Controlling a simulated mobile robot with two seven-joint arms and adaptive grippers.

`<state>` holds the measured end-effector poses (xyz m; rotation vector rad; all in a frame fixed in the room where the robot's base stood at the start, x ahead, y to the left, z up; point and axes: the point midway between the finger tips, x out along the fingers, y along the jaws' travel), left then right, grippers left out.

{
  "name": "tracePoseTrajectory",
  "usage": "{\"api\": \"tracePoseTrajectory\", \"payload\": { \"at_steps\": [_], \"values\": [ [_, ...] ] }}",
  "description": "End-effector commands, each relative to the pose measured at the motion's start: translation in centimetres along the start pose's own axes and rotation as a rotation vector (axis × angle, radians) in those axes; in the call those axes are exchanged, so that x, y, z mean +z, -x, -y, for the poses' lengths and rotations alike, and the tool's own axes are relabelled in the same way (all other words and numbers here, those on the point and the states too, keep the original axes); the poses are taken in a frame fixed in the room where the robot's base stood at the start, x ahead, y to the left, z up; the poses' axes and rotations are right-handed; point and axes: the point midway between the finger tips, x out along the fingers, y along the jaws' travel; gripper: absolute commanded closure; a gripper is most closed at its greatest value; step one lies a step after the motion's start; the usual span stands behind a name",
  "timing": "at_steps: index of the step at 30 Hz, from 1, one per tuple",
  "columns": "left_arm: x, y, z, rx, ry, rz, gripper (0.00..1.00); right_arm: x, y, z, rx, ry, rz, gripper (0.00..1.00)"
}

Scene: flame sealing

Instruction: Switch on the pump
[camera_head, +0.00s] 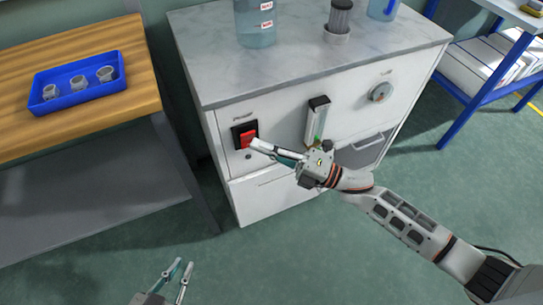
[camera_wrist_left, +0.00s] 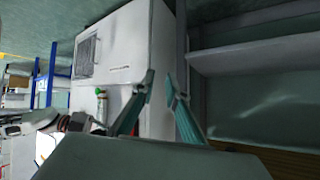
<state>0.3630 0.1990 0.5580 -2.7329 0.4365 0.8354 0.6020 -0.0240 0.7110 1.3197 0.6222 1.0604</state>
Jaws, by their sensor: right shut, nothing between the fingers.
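The pump cabinet (camera_head: 281,192) is a white unit with a grey marbled top, in the middle of the head view. A red rocker switch (camera_head: 247,137) in a black frame sits at the left of its front panel. My right gripper (camera_head: 254,144) is shut and empty, its tips at the lower right of the red switch; I cannot tell whether they touch it. My left gripper (camera_head: 183,268) is open and empty, low in front of the cabinet and well away from it. In the left wrist view its fingers (camera_wrist_left: 160,88) stand apart, with the cabinet (camera_wrist_left: 135,50) behind.
A flow meter (camera_head: 317,120) and a round knob (camera_head: 380,92) are on the panel, right of the switch. A bottle (camera_head: 256,25) stands on top. A wooden table (camera_head: 130,40) with a blue tray (camera_head: 70,100) is at left, a blue rack (camera_head: 480,80) at right. The front floor is clear.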

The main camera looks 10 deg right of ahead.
Motion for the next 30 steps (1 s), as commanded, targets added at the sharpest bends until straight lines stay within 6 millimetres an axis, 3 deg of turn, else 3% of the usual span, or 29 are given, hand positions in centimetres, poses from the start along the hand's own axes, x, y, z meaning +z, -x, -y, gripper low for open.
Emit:
{"api": "tracePoseTrajectory", "payload": {
  "at_steps": [14, 21, 24, 30],
  "values": [
    [-0.8, 0.1, 0.2, -0.003, 0.000, -0.013, 0.86, 0.6, -0.6, -0.1, 0.001, -0.001, 0.000, 1.00],
    [-2.8, 0.3, 1.1, -0.019, -0.012, -0.041, 0.86, 1.5, -1.4, -1.4, -0.041, -0.034, -0.003, 1.00],
    [-0.6, 0.1, 0.6, -0.012, -0.006, -0.006, 0.86, 1.2, -1.2, -0.5, -0.047, -0.048, -0.001, 1.00],
    [0.3, 0.5, 0.2, -0.007, -0.002, 0.011, 0.86, 1.1, -1.1, -0.3, -0.049, -0.050, -0.001, 1.00]
  ]
}}
